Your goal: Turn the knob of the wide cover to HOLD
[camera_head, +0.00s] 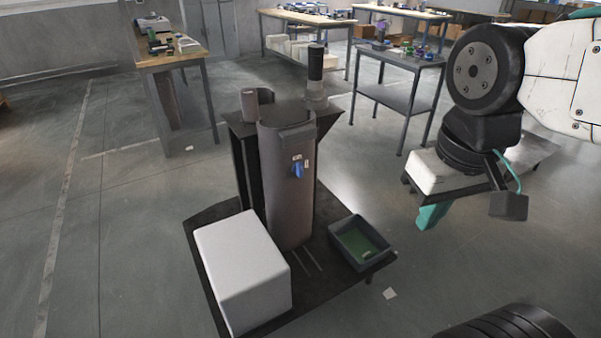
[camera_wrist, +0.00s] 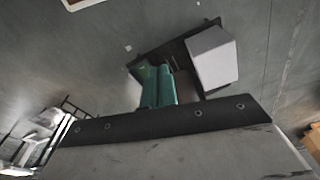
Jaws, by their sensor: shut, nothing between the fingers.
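The wide cover (camera_head: 288,200) is a tall grey-brown half-round shell standing upright on a dark base plate. Its blue knob (camera_head: 297,169) sits high on its front, with small white labels above and to the right; their words are too small to read. My gripper (camera_head: 428,217), with teal fingers, hangs to the right of the cover, well apart from it and the knob. In the wrist view my gripper (camera_wrist: 158,88) has its two fingers together with nothing between them.
A white box (camera_head: 242,270) stands left of the cover, also in the wrist view (camera_wrist: 213,58). A dark tray (camera_head: 345,240) with a green inside stands at right. A narrower shell (camera_head: 249,104) and a dark-topped column (camera_head: 316,70) stand behind. Workbenches (camera_head: 172,60) are farther back.

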